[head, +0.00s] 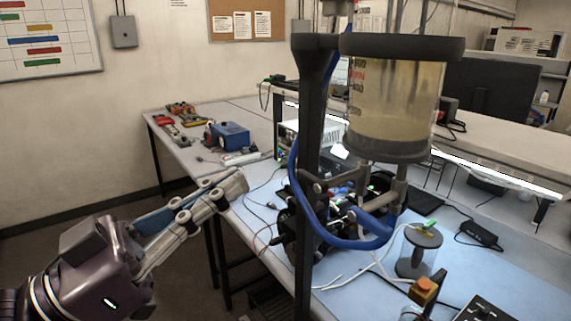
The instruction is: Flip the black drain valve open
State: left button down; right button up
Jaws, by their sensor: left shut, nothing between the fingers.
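A clear cylinder (395,108) with dark end caps and yellowish liquid is held up on a dark upright post (311,150). A blue hose (294,190) loops down beside the post and round under the cylinder. Grey pipe fittings (372,196) sit below the cylinder. I cannot make out the black drain valve for certain among the dark parts there. My left gripper (238,184) is shut and empty, left of the post and apart from it, in front of the bench edge. My right gripper is not in view.
The blue-topped bench (470,265) carries cables, a smaller clear cylinder (411,262) and an orange-topped block (424,290) at the front right. A blue box (231,136) and tools lie at the back left. Open floor shows left of the bench.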

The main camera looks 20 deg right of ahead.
pick_arm(q)
jog(key=shift+s, duration=0.1)
jog(key=shift+r, duration=0.1)
notch_tip(320, 180, up, 4)
jog(key=p, duration=0.7)
send_over(312, 181)
jog(key=w+a, duration=0.1)
jog(key=a, duration=0.1)
jog(key=f, duration=0.5)
jog(key=shift+a, duration=0.3)
jog(key=shift+d, duration=0.15)
jog(key=shift+w, duration=0.15)
